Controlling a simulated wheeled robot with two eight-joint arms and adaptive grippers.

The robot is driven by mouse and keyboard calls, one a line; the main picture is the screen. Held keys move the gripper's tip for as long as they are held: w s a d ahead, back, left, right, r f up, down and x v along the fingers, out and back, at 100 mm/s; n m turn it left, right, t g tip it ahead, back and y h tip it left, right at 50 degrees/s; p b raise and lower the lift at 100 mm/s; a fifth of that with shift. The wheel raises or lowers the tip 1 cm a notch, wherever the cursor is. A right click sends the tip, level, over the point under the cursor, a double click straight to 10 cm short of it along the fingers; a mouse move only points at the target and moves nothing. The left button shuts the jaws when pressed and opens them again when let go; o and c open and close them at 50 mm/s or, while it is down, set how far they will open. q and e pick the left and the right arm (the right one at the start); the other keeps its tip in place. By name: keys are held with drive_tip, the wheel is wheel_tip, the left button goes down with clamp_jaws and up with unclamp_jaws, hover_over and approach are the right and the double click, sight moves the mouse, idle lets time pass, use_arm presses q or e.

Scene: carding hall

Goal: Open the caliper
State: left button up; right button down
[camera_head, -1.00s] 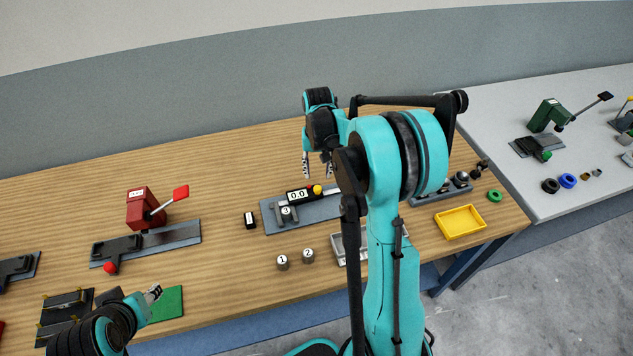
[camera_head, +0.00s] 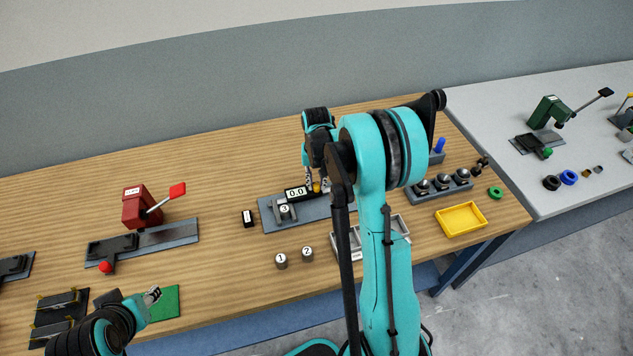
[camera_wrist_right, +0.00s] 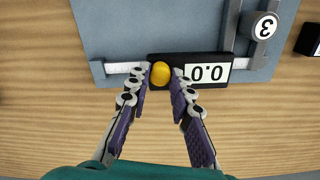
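The caliper lies on a blue-grey plate (camera_head: 318,211). Its dark body carries a display (camera_head: 296,193) reading 0.0 and a yellow knob (camera_head: 317,187). In the right wrist view the display (camera_wrist_right: 207,72) is upside down, and the knob (camera_wrist_right: 160,74) sits between the fingertips of my right gripper (camera_wrist_right: 163,76). That gripper (camera_head: 318,184) points down with a finger on either side of the knob; a narrow gap shows at one finger. The scale bar (camera_wrist_right: 124,67) sticks out beyond the body. A cylinder marked 3 (camera_head: 284,209) is by the caliper's jaws. My left gripper (camera_head: 152,295) is at lower left, away from the caliper.
Cylinders marked 1 (camera_head: 281,261) and 2 (camera_head: 307,254) stand in front of the plate. A small black block (camera_head: 249,218) is left of it. A grey tray (camera_head: 345,247) is partly hidden by my right arm. A yellow tray (camera_head: 461,219) is at right; a red lever device (camera_head: 141,208) at left.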

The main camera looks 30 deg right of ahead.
drive_tip(key=shift+s+d, duration=0.25)
drive_tip(key=shift+d, duration=0.75)
drive_tip(key=shift+s+d, duration=0.2)
drive_tip(key=shift+d, duration=0.75)
drive_tip(key=c, duration=1.3)
unclamp_jaws()
drive_tip(key=shift+a, duration=0.1)
drive_tip(key=shift+c, duration=0.2)
wheel_tip(320, 180, up, 12)
drive_tip(key=s+a+r+n+t+b, duration=0.3)
drive_tip(key=s+a, duration=0.4)
drive_tip(key=a, duration=0.3)
drive_tip(key=s+a+f+n+t+b, duration=0.2)
drive_tip(key=s+a+f+t, duration=0.2)
drive_tip(key=s+a, duration=0.5)
drive_tip(key=shift+s+f+n, duration=0.4)
drive_tip(key=shift+s, duration=0.65)
